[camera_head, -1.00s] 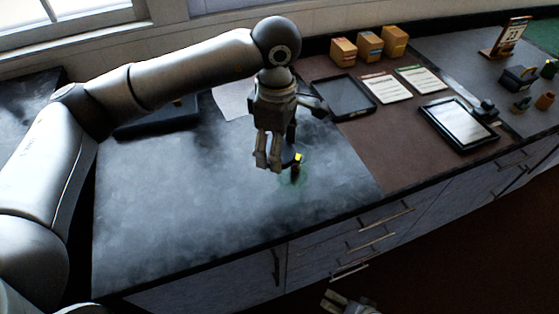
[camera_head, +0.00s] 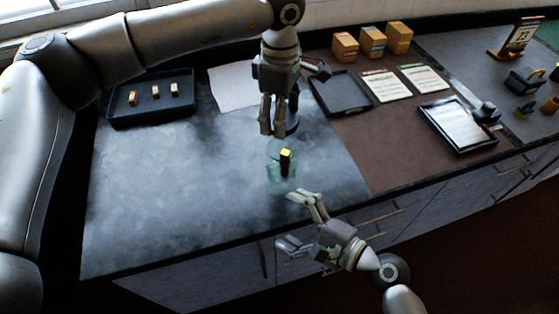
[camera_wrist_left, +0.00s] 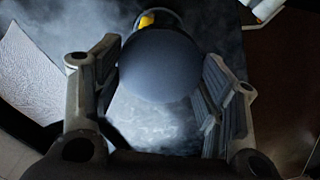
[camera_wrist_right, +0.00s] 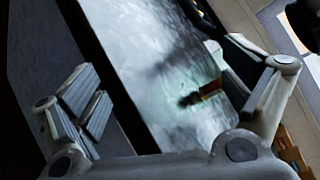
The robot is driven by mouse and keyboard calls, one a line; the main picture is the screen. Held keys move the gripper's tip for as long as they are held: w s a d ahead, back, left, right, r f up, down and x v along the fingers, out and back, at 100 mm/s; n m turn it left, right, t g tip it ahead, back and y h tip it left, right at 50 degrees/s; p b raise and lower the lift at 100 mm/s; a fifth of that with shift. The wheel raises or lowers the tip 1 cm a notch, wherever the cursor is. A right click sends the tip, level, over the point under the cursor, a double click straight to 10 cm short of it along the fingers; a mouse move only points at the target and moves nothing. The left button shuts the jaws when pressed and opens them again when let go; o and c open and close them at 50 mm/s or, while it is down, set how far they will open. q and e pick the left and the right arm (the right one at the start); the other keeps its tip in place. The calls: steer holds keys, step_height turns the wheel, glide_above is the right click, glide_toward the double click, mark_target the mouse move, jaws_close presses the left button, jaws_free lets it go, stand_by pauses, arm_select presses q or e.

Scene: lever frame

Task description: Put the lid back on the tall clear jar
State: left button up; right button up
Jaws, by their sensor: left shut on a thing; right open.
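The tall clear jar (camera_head: 274,172) stands on the dark counter, with a small black and yellow item (camera_head: 286,161) inside. Its glass is faint; no lid shows on it. My left gripper (camera_head: 271,128) is behind the jar, shut on a round dark lid (camera_wrist_left: 160,66) that fills the middle of the left wrist view. The lid's edge also shows beside the fingers in the head view (camera_head: 292,124). My right gripper (camera_head: 294,220) is open and empty at the counter's front edge, in front of the jar. The right wrist view shows the jar beyond its spread fingers (camera_wrist_right: 165,100).
A black tray (camera_head: 125,116) with small blocks lies at the back left, beside a pale sheet (camera_head: 232,88). A dark empty tray (camera_head: 343,103), papers and a tablet (camera_head: 458,124) lie on the brown area to the right. The counter left of the jar is clear.

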mark_target(273, 148)
arm_select(q)
steer(key=shift+d, duration=0.1)
arm_select(e)
steer(key=m, duration=0.1)
steer(key=w+r+m+t, duration=0.1)
steer(key=m, duration=0.1)
steer(key=w+d+m+t, duration=0.1)
steer(key=m, duration=0.1)
steer(key=shift+w+r, duration=0.15)
steer(key=shift+w, duration=0.1)
steer(key=w+d+m+t, duration=0.1)
steer(key=m, duration=0.1)
steer(key=w+d+m+t+h, duration=0.1)
steer(key=m, duration=0.2)
steer(key=w+d+m+t, duration=0.1)
steer(key=m, duration=0.2)
steer(key=shift+w+f+h, duration=0.2)
steer(key=shift+w+h, duration=0.1)
arm_select(q)
steer(key=shift+d, duration=0.1)
arm_select(e)
steer(key=shift+w+d+f+m, duration=0.15)
steer(key=shift+w+d+m, duration=0.15)
steer(key=shift+m, duration=0.6)
steer(key=x, duration=1.2)
steer(key=shift+w+d, duration=0.1)
steer(key=shift+d, duration=0.1)
steer(key=c, duration=1.5)
arm_select(q)
steer(key=shift+f, duration=2.45)
